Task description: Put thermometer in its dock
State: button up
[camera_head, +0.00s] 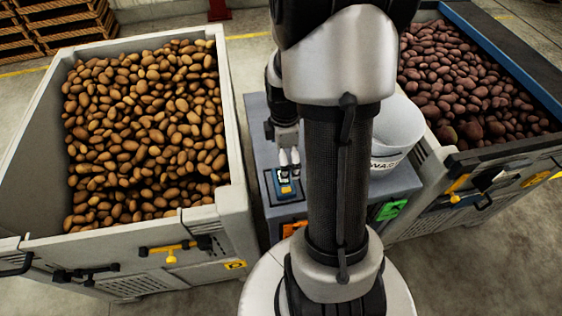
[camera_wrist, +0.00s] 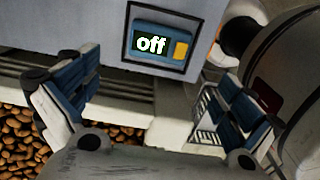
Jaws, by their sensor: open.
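A small blue device with a yellow button, which looks like the thermometer (camera_head: 286,188), lies on top of the grey cabinet inside a black square outline. It also shows in the wrist view (camera_wrist: 151,44), where its display reads "off". I cannot tell whether the black outline (camera_head: 271,199) is the dock. My gripper (camera_head: 289,163) is just behind the device in the head view. In the wrist view my gripper (camera_wrist: 158,72) is open and empty, with its blue-padded fingers wide apart. The device appears beyond the fingertips, not between them.
The grey cabinet (camera_head: 258,130) stands between a crate of brown potatoes (camera_head: 222,110) and a crate of dark red potatoes (camera_head: 505,45). A white bucket (camera_head: 398,130) stands on its right side. Orange (camera_head: 294,228) and green (camera_head: 391,210) patches show near its front. My arm hides the middle.

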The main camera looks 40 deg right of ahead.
jog(key=a+r+m+t, duration=0.2)
jog(key=a+r+m, duration=0.3)
jog(key=a+r, duration=0.75)
jog(key=s+a+r+m+t, duration=0.2)
jog(key=s+a+r+m, duration=0.4)
jog(key=s+a+r, duration=0.1)
jog(key=shift+s+a+r+m+t, duration=0.35)
jog(key=shift+s+r, duration=0.35)
jog(key=shift+s, duration=0.45)
